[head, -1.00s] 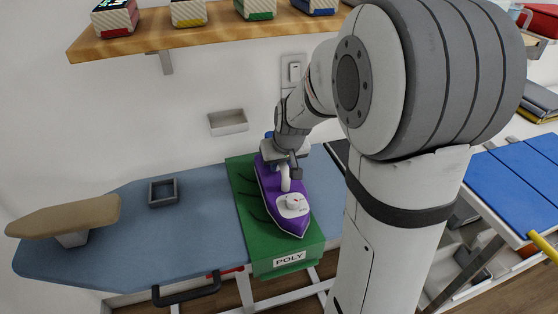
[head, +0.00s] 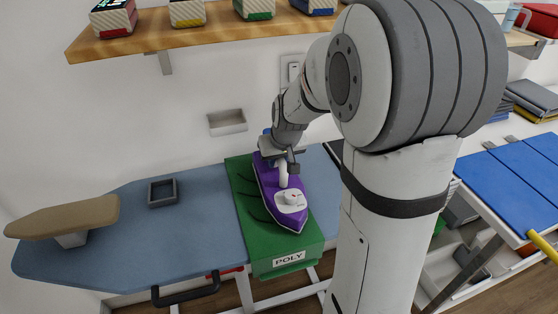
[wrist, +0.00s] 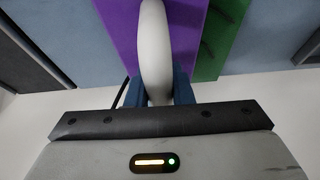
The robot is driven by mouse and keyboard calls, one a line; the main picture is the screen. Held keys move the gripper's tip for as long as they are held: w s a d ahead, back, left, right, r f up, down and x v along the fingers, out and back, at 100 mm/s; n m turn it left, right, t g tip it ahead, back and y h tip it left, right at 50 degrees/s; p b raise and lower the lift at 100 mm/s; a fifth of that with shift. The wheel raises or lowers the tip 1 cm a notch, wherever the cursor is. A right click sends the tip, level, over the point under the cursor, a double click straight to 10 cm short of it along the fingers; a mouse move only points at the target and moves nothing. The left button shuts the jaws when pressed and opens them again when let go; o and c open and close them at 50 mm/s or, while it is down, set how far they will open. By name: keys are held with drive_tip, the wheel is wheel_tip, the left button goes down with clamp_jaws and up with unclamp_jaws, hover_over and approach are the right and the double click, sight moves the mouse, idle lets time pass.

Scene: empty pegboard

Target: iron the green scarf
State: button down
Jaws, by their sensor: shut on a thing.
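The green scarf (head: 285,253) lies across the blue ironing board and hangs over its front edge, where a white label reads POLY. Dark crease lines show on its left part, and a strip of the scarf also shows in the wrist view (wrist: 222,38). The purple iron (head: 294,218) rests on the scarf, its tip toward the front edge. My gripper (head: 281,165) is shut on the iron's white handle, which stands between the blue fingers in the wrist view (wrist: 155,50). The gripper and iron hide part of the scarf.
A tan sleeve board (head: 62,217) stands at the far left. A wooden shelf (head: 215,33) hangs above. A blue-topped table (head: 510,185) is at right.

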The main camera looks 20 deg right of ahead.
drive_tip(key=shift+r, duration=0.2)
drive_tip(key=shift+r+p, duration=0.5)
drive_tip(key=shift+r, duration=0.15)
drive_tip(key=a, duration=0.7)
drive_tip(key=shift+f+b, duration=0.55)
drive_tip(key=shift+f, duration=0.3)
idle(0.5)
drive_tip(key=shift+s, duration=0.1)
